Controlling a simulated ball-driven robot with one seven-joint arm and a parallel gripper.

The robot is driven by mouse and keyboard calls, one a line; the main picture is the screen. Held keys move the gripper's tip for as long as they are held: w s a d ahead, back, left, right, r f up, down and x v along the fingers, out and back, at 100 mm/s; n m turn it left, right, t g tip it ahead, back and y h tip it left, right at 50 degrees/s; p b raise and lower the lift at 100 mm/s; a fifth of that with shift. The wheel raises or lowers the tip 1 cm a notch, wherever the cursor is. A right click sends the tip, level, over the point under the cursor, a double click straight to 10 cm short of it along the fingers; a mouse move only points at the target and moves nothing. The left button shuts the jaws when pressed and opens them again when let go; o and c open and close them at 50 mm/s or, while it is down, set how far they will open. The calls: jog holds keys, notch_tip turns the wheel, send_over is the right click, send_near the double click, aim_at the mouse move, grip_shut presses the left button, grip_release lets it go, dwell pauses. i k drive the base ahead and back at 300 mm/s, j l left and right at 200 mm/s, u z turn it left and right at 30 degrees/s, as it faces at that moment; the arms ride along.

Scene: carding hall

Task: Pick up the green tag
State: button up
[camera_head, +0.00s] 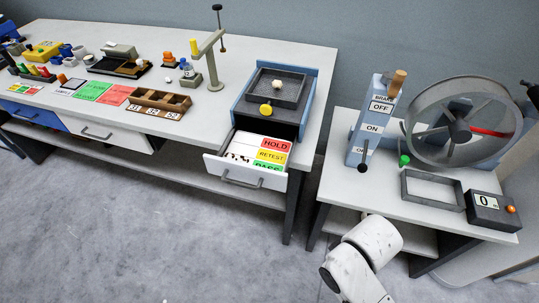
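A green tag (267,166) lettered PASS lies in the open drawer (245,180) under the blue-sided unit, at the drawer's front right. Its lower edge is partly hidden by the drawer front. A yellow RETEST tag (271,156) and a red HOLD tag (276,145) lie behind it. A larger green card (92,91) with small print lies on the long bench beside a red card (116,95). A white link of my arm shows at the bottom right, well apart from the drawer. My gripper is not in view.
The white bench (210,122) carries a wooden slotted rack (158,101), a post stand (212,70) and several small items. The right table (420,207) holds a lever box (372,125), a large wheel (463,122), an empty frame (432,189) and a counter. Grey floor (150,230) in front is clear.

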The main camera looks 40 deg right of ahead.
aim_at(21, 66)
jog(key=i+j, duration=0.3)
jog(key=i, duration=0.15)
jog(key=i+j+u, duration=0.1)
jog(key=i+j, duration=0.2)
jog(key=i, duration=0.15)
jog(key=i+j, duration=0.25)
jog(key=i, duration=0.2)
jog(key=i+j, duration=0.25)
jog(key=i, duration=0.2)
jog(key=i+j+u, duration=0.1)
jog(key=i+j, duration=0.15)
jog(key=i, duration=0.2)
